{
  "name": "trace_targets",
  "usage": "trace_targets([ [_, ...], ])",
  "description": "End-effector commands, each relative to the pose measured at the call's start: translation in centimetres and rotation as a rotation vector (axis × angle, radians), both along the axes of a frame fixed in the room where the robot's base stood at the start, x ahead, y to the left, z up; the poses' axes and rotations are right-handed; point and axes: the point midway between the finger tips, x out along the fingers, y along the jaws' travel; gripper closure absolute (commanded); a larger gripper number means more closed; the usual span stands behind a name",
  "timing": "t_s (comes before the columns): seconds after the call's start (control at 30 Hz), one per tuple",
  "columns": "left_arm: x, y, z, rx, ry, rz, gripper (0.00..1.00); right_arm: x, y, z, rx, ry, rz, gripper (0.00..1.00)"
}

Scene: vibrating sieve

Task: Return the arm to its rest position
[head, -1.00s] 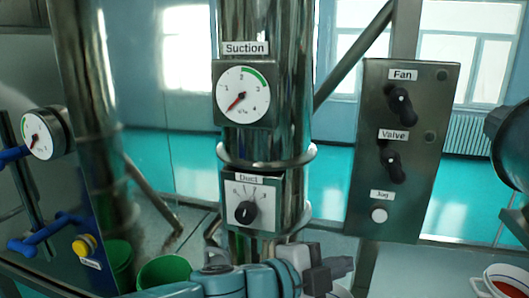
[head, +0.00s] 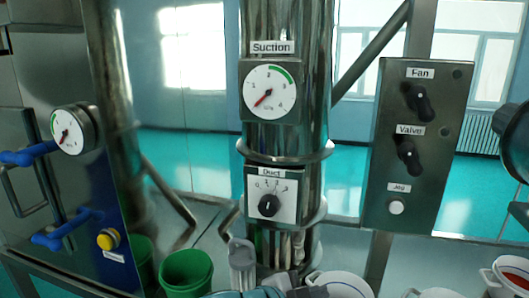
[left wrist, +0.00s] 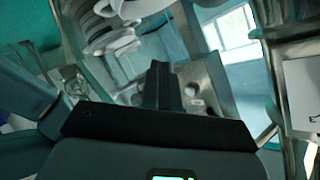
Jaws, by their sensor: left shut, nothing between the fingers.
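My left arm shows at the bottom edge of the head view as a teal link, with the dark gripper (head: 308,293) mostly cut off by the frame edge. In the left wrist view the gripper's dark fingers (left wrist: 161,84) are together, with nothing seen between them. They appear apart from the panels. The duct dial (head: 269,205) with its black knob is on the steel pipe above the arm, and the suction gauge (head: 270,91) is above the dial. The gauge needle points to the lower left, away from the green arc. My right gripper is not in view.
A control panel (head: 388,207) with Fan and Valve knobs and a white Jog button stands at right. A green bucket (head: 186,272) is at lower left, beside blue handles (head: 68,231) and a yellow button (head: 107,240). White containers (head: 342,284) stand along the bottom.

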Motion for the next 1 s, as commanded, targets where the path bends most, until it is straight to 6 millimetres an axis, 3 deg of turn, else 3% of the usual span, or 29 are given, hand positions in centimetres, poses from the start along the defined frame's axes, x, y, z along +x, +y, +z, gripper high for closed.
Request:
trace_targets([
  [0.17, 0.6, 3.0, -7.1, -0.03, 0.229, 0.134, 1.0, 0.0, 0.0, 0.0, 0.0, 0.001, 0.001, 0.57],
  [0.37, -1.0, 8.4, -17.9, -0.079, 0.591, 0.386, 1.0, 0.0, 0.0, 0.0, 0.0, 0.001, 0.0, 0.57],
  [0.47, -3.3, 11.7, -23.6, -0.106, 0.795, 0.552, 1.0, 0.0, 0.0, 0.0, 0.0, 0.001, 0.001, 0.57],
  [0.57, -6.9, 15.0, -29.1, -0.128, 1.011, 0.742, 1.0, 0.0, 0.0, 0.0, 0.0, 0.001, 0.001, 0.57],
  [0.7, -14.1, 19.1, -35.5, -0.146, 1.313, 1.037, 1.0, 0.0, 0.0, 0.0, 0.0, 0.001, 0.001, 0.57],
  [0.8, -18.8, 20.9, -38.1, -0.144, 1.475, 1.21, 1.0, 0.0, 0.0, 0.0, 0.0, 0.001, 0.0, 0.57],
  [0.9, -22.1, 21.8, -39.3, -0.138, 1.576, 1.326, 1.0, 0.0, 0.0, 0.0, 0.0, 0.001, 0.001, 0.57],
  [1.0, -22.0, 21.9, -40.5, -0.14, 1.574, 1.33, 1.0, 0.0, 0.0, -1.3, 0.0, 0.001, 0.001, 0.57],
])
